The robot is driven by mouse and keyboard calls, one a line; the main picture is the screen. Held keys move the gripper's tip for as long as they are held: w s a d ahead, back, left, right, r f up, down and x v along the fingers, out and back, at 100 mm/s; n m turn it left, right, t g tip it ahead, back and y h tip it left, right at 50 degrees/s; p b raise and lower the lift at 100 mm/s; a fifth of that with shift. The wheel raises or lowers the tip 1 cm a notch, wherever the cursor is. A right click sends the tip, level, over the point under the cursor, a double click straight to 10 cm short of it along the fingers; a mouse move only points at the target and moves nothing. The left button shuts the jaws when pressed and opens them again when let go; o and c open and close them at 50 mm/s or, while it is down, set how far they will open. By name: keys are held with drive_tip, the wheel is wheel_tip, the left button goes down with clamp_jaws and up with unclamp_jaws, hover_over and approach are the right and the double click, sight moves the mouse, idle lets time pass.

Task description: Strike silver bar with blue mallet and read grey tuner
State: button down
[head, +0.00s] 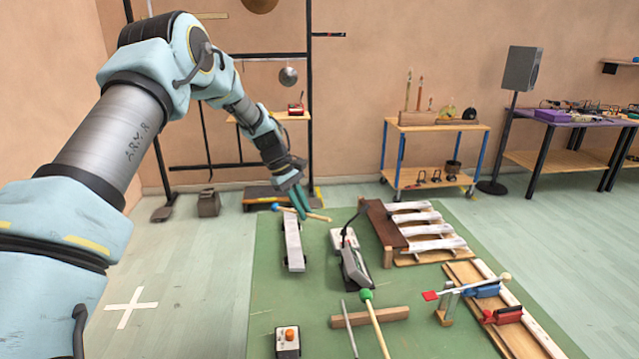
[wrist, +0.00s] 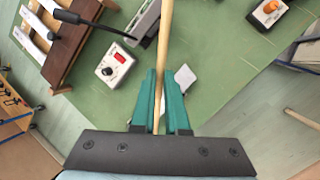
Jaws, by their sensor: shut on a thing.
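My gripper (head: 301,207) is shut on the wooden handle of the blue mallet (head: 276,207), held above the far end of the green mat. The blue head sticks out left of the teal fingers in the head view. In the wrist view the handle (wrist: 163,60) runs up between the fingers and the head is out of sight. A pale silver bar (head: 293,246) lies just below and nearer than my gripper; I see no contact with the mallet. The grey tuner (head: 356,267) appears to be the tilted grey box right of the bar; its reading is not legible.
A rack of pale bars (head: 425,230) is to the right. A green-headed mallet (head: 366,295) and an orange-button box (head: 288,342) are nearer. Mat left of these is clear.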

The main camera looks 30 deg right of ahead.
drive_tip(key=s+d+r, duration=0.2)
drive_tip(key=d+r, duration=0.2)
drive_tip(key=shift+d+p, duration=0.15)
drive_tip(key=shift+p, duration=0.2)
drive_tip(key=shift+r, duration=0.15)
wheel_tip(320, 180, down, 5)
drive_tip(key=shift+f+b, duration=0.1)
drive_tip(key=shift+b, duration=1.1)
drive_tip(key=shift+h, duration=0.3)
wheel_tip(320, 180, down, 6)
drive_tip(key=w+g+b, duration=0.2)
wheel_tip(320, 180, up, 7)
drive_tip(key=p, duration=0.3)
drive_tip(key=shift+s+f, duration=0.1)
